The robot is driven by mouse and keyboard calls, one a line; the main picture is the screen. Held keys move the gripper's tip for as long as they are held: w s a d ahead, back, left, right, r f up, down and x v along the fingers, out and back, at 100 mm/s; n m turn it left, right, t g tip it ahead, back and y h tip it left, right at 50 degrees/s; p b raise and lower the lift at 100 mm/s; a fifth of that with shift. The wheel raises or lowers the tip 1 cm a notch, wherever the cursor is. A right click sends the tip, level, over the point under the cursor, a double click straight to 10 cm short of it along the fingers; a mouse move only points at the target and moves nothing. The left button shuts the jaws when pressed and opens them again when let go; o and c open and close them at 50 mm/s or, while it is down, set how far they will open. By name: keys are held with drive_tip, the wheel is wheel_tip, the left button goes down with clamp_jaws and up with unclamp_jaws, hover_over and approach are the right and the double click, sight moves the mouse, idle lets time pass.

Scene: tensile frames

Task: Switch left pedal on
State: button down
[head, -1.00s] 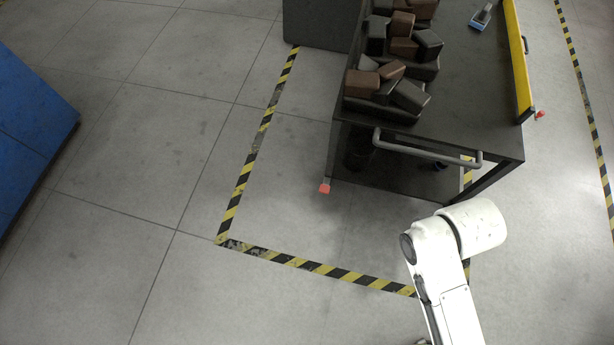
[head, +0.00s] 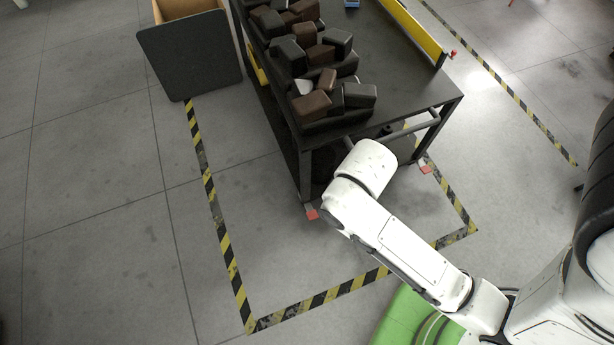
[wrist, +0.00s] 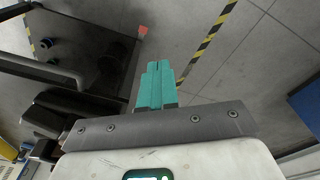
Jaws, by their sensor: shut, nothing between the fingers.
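The left pedal (head: 312,213) is a small red tab low by the near left leg of a dark cart (head: 440,95). A second red pedal (head: 425,168) is at the cart's near right leg. In the wrist view one red pedal (wrist: 143,30) shows just beyond the fingertips, seemingly the left one; its on or off state is too small to tell. My gripper (wrist: 157,66) has teal fingers shut together, empty, with a visible gap in the picture to the pedal. In the head view my white arm reaches toward the cart's near end and hides the gripper.
Dark and brown blocks (head: 320,55) lie on the cart top. A handle (head: 405,130) juts from its near end. A grey-panelled box (head: 190,55) stands at left. Yellow-black floor tape (head: 222,235) surrounds the cart; the floor at left is clear. A green surface (head: 405,318) is at the bottom.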

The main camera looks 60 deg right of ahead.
drive_tip(key=n+y+b, duration=0.3)
drive_tip(key=n+b, duration=0.8)
drive_tip(key=b, duration=1.9)
hover_over(310, 220)
drive_tip(key=d, duration=0.4)
wheel_tip(310, 220, down, 46)
drive_tip(key=shift+s+d+f+n, duration=0.15)
drive_tip(key=shift+s+n, duration=0.15)
drive_tip(key=shift+n, duration=0.1)
drive_tip(key=b+x, duration=0.3)
drive_tip(key=x, duration=0.1)
drive_tip(key=b+x, duration=0.2)
drive_tip(key=x, duration=0.3)
drive_tip(key=b+x, duration=0.3)
drive_tip(key=x, duration=0.1)
drive_tip(key=shift+s+f+b, duration=0.3)
drive_tip(key=shift+s+f, duration=0.05)
drive_tip(key=shift+f, duration=0.05)
